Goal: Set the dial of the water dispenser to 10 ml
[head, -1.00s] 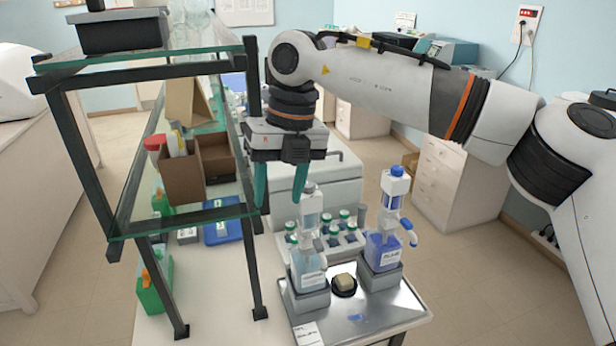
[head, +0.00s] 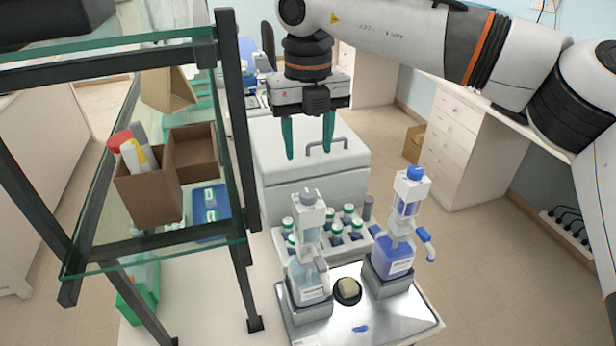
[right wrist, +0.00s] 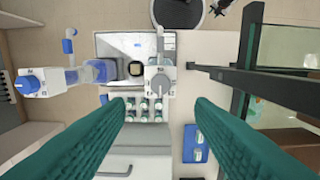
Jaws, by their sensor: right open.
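Two bottle dispensers stand on a metal tray (head: 385,325). The left one, a dispenser with a grey top dial (head: 307,197), holds pale, nearly clear liquid (head: 310,285); its label is too small to read. The right one, a dispenser with a blue top dial (head: 414,173), holds blue-violet liquid. My right gripper (head: 309,152) is open and empty, pointing down above and behind the grey dial, apart from it. In the right wrist view the grey dial (right wrist: 160,83) lies ahead of the gap between the spread fingers, and the blue dial (right wrist: 30,85) is at far left. Dial markings are unreadable.
A rack of green-and-white-capped vials (head: 350,245) stands behind the dispensers. A small dish (head: 347,290) sits between them. A glass shelf with a dark frame (head: 240,130) rises close on the left, holding a cardboard box (head: 150,195).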

